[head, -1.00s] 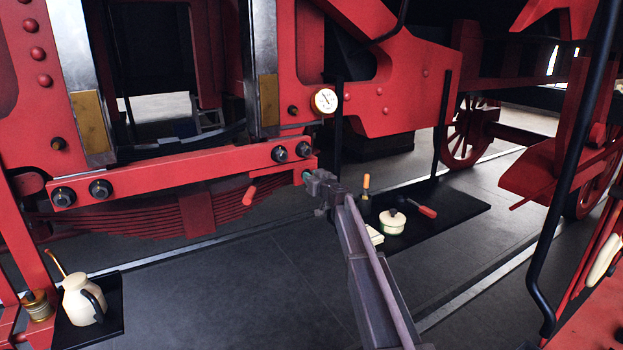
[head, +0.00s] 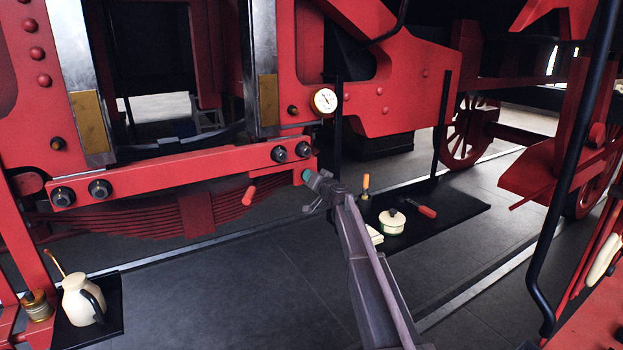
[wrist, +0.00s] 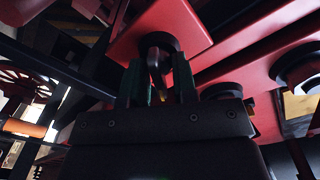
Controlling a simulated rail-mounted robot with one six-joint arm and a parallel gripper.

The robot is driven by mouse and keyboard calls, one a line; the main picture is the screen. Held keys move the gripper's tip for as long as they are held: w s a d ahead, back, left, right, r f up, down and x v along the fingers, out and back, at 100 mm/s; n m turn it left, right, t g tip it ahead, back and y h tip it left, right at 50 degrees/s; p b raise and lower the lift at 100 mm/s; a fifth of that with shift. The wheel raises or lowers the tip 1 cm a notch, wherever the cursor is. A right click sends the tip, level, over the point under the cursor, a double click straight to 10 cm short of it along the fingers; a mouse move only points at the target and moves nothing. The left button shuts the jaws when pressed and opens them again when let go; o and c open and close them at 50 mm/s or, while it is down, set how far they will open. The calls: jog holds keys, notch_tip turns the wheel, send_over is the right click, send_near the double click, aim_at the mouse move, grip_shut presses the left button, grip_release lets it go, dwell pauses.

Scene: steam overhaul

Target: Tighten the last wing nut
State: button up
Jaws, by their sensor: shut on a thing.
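A red crossbar (head: 190,172) carries dark round nuts: a pair at its right end (head: 280,154) and a pair at its left end (head: 100,188). My gripper (head: 307,175) is just below the crossbar's right end in the head view. In the wrist view my gripper (wrist: 156,84) has its green-lined fingers on either side of a dark wing nut (wrist: 155,62), shut on it. The wing nut sits against a dark round washer on a red block. In the head view this nut is hidden at the fingertips.
A gauge (head: 324,101) sits above. A black mat (head: 460,205) holds a cream pot (head: 392,222) and a red-handled tool (head: 428,212). A cream oil can (head: 82,300) stands on a tray at lower left. Open floor lies between.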

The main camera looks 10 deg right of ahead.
jog(key=m, duration=0.5)
jog(key=shift+d+f+m, duration=0.1)
jog(key=shift+m, duration=0.2)
jog(key=m, duration=0.5)
jog(key=shift+w, duration=0.1)
dwell(0.9)
jog(key=o, duration=0.6)
jog(key=v, duration=1.1)
jog(key=shift+w, duration=0.1)
